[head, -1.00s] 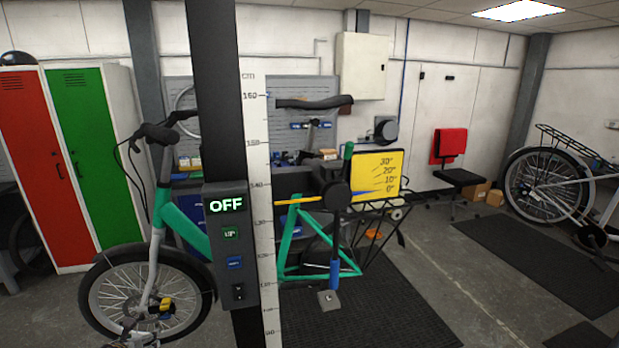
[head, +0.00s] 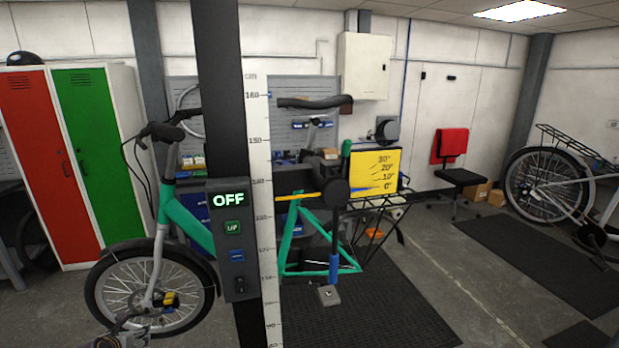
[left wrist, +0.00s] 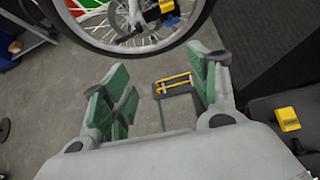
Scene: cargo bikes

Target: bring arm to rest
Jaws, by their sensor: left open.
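My left gripper (left wrist: 160,90) shows in the left wrist view with its two green-padded fingers spread apart and nothing between them. It points down toward the grey floor (left wrist: 60,85), below the front wheel (left wrist: 130,45) of the bike. In the head view, part of my left arm's end (head: 122,338) shows at the bottom left edge, in front of the front wheel (head: 150,290); its fingers cannot be made out there. My right gripper is in neither view.
A green cargo bike (head: 185,222) stands behind a dark post with an OFF panel (head: 230,240). A yellow angle board (head: 373,170) is at its right. A black-and-yellow frame-like object (left wrist: 174,86) lies beyond the fingers.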

